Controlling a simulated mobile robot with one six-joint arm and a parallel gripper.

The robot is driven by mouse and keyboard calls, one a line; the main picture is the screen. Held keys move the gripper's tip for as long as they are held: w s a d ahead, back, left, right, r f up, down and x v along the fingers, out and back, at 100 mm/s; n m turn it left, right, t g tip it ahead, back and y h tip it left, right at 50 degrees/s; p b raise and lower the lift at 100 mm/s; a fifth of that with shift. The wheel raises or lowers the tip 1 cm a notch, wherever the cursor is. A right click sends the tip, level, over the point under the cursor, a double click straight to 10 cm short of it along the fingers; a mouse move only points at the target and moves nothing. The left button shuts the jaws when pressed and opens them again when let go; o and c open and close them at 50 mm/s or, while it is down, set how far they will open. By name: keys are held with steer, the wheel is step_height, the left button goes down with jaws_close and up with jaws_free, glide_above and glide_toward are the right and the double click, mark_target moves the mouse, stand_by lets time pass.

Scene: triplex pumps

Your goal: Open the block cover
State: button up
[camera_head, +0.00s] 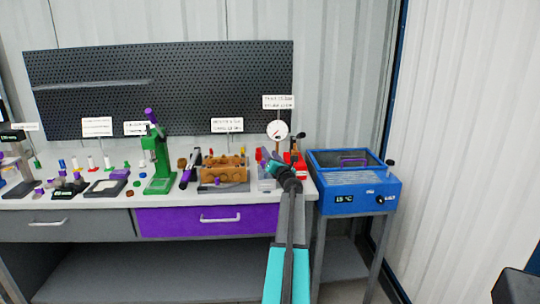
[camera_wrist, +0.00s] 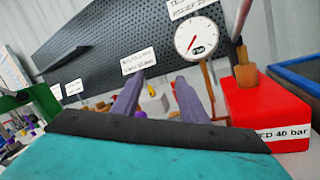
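A blue box-shaped unit (camera_head: 345,206) with a "15 °C" display stands right of the bench. A blue-framed panel with a purple handle (camera_head: 352,161) is on its top; it looks like a cover, but I cannot tell its exact position. The unit's blue edge (camera_wrist: 299,88) shows at the right of the wrist view. A brown block (camera_head: 222,172) with rounded recesses sits on the bench; I see no clear cover on it. My gripper (camera_wrist: 158,88) has its two purple fingers apart, with nothing held between them. It is over the bench's right end, left of the blue unit.
A red box labelled "40 bar" (camera_wrist: 265,105) with an upright handle stands close right of my gripper. A round gauge (camera_wrist: 198,36) is just behind. A green press (camera_head: 158,165) stands farther left. The perforated board (camera_head: 160,85) backs the bench; a wall rises at right.

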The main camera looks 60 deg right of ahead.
steer(key=b+v, duration=0.1)
steer(key=v, duration=1.2)
steer(key=shift+s, duration=0.2)
steer(key=shift+a, duration=0.1)
stand_by(0.5)
